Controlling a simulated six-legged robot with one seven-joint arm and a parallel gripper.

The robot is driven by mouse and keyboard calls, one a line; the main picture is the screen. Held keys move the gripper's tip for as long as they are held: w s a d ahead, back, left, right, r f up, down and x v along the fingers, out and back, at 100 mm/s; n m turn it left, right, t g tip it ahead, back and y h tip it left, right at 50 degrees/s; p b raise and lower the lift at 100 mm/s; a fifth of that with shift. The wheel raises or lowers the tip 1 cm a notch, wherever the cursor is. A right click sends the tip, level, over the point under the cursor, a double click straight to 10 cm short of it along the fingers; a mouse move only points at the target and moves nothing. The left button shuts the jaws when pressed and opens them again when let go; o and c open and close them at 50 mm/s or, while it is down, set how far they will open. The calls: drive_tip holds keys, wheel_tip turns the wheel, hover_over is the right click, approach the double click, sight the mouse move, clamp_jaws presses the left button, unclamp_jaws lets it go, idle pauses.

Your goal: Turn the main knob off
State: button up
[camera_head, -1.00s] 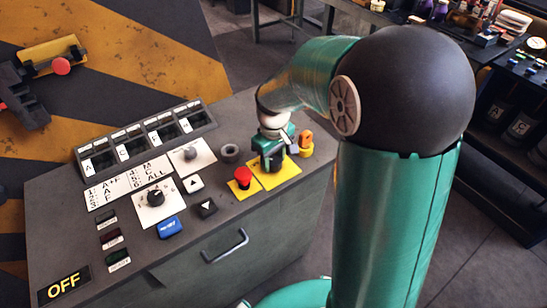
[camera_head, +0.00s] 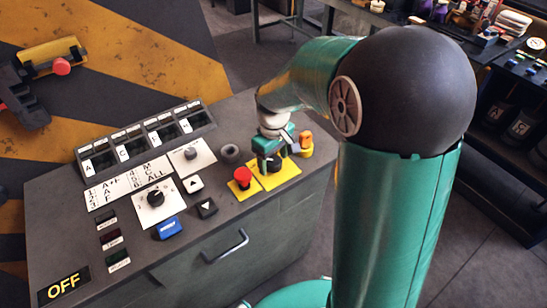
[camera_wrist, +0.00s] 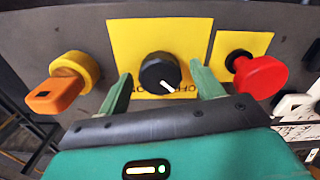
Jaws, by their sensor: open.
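The main knob (camera_wrist: 160,73) is a black round dial with a white pointer line on a yellow plate (camera_wrist: 197,38). In the wrist view its pointer aims down and right, near lettering partly hidden that seems to read "OFF". My gripper (camera_wrist: 160,82) is open, with one green finger on each side of the knob and gaps between fingers and knob. In the head view my gripper (camera_head: 270,158) is over the yellow plate, and the knob (camera_head: 275,163) is partly hidden by it.
A red button (camera_head: 242,176) stands close beside the knob on its own yellow plate. An orange key-like switch (camera_head: 305,141) with a yellow collar is on the other side. A second black dial (camera_head: 155,198) and a lit "OFF" sign (camera_head: 64,287) are on the console.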

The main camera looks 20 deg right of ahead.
sight(274, 160)
drive_tip(key=shift+r, duration=0.1)
wheel_tip(274, 160, up, 14)
drive_tip(key=shift+f, duration=0.2)
idle(0.5)
drive_tip(key=s+r+m+t, duration=0.3)
drive_tip(key=s+m+t, duration=0.2)
drive_tip(key=s, duration=1.4)
drive_tip(key=shift+m+t, duration=0.3)
drive_tip(key=shift+m, duration=0.2)
